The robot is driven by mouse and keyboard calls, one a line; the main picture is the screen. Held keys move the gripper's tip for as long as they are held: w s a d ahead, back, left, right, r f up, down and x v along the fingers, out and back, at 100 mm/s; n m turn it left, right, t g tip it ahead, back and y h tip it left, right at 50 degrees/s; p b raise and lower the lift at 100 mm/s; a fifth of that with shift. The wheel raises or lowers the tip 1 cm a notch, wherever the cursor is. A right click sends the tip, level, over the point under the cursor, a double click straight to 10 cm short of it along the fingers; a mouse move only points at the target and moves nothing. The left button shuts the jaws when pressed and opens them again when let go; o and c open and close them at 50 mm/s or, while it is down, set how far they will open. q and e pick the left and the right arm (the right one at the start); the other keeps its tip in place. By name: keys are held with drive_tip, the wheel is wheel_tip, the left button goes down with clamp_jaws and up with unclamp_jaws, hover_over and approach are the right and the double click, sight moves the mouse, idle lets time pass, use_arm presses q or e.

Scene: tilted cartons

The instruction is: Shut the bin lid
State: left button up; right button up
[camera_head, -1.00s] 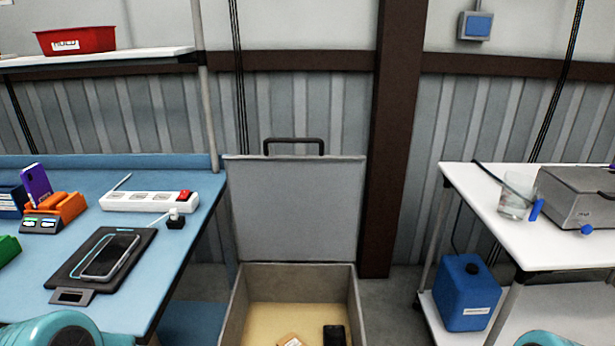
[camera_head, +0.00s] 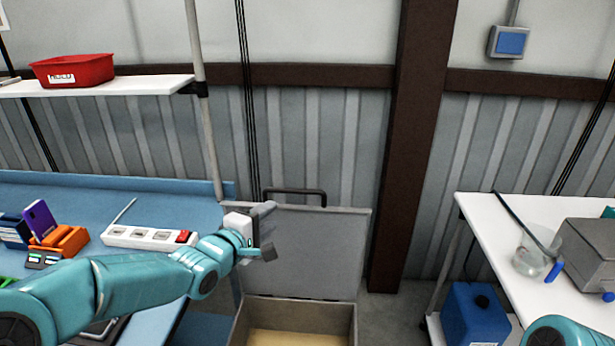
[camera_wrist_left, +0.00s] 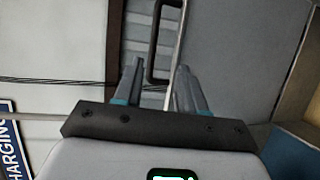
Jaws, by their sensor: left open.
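The grey bin (camera_head: 300,312) stands on the floor between the two tables. Its lid (camera_head: 322,250) is open and stands up behind the bin, with a dark handle (camera_head: 295,191) on its top edge. My left gripper (camera_head: 268,230) is open in front of the lid's upper left part. In the left wrist view, the open fingers (camera_wrist_left: 160,84) point towards the lid's edge and the handle (camera_wrist_left: 154,42), with the lid (camera_wrist_left: 235,50) on the right. I cannot tell whether they touch the lid. My right gripper is out of view; only part of that arm shows at bottom right.
A blue table (camera_head: 60,200) with a power strip (camera_head: 140,236) and an orange charger dock (camera_head: 68,241) is at left. A white table (camera_head: 480,215) with a glass (camera_head: 533,258) and a grey box (camera_head: 592,250) is at right. A blue canister (camera_head: 475,315) sits below it.

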sight(296, 193)
use_arm(q)
drive_tip(key=p+x, duration=0.1)
drive_tip(key=x, duration=0.4)
drive_tip(key=p+x, duration=0.2)
drive_tip(key=x, duration=0.3)
drive_tip(key=r+p+x, duration=0.1)
drive_tip(key=p+x, duration=0.1)
drive_tip(key=x, duration=0.3)
drive_tip(key=shift+w+a, duration=0.1)
drive_tip(key=shift+w, duration=0.1)
drive_tip(key=shift+w+f, duration=0.15)
drive_tip(key=shift+w, duration=0.15)
clamp_jaws()
